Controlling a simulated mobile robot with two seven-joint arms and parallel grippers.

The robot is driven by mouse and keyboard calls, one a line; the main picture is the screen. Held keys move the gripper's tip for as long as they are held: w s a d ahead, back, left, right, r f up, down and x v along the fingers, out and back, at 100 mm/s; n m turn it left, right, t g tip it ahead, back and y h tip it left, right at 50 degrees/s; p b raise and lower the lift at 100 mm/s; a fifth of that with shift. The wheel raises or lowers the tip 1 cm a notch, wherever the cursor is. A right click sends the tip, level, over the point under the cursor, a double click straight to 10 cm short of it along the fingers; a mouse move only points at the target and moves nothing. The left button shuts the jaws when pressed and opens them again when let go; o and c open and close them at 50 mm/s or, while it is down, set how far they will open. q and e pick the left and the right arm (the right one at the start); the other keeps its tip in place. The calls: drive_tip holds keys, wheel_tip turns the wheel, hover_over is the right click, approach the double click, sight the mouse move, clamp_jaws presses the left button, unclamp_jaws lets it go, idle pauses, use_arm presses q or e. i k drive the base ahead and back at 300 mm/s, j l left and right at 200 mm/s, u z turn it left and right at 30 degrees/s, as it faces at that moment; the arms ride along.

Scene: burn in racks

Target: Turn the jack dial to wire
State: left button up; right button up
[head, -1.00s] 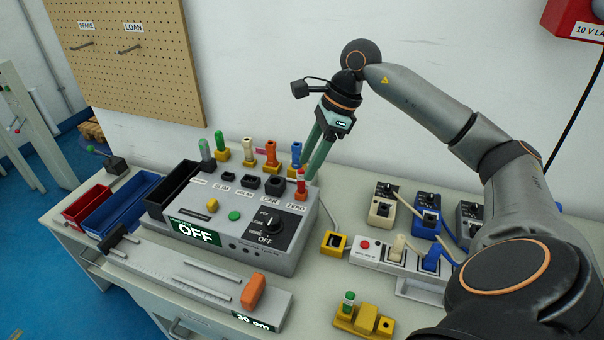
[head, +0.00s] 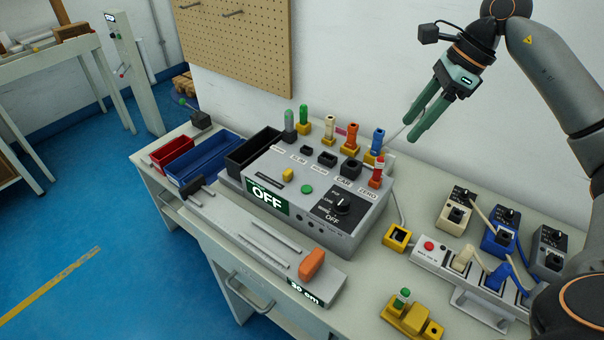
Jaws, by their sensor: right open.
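The jack dial is a black knob (head: 342,206) on a dark panel on the sloped front of a grey test box (head: 280,229). Its panel bears small words, with OFF readable below the knob. A display (head: 267,196) on the box's front also reads OFF. My right gripper (head: 414,134) has two green fingers, open and empty. It hangs above and to the right of the box's back right corner, apart from the knob. My left gripper is not in view.
Several coloured plugs stand along the box's back, with a red one (head: 376,172) near the dial. Red (head: 171,153) and blue (head: 203,162) bins sit left. A power strip (head: 465,276) with adapters lies right. A measuring rail with an orange slider (head: 311,264) lies in front.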

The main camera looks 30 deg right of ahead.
sight(342, 205)
drive_tip(key=k+l+u, duration=0.2)
drive_tip(key=u, duration=0.2)
drive_tip(key=k+u, duration=0.35)
drive_tip(key=k+l, duration=0.05)
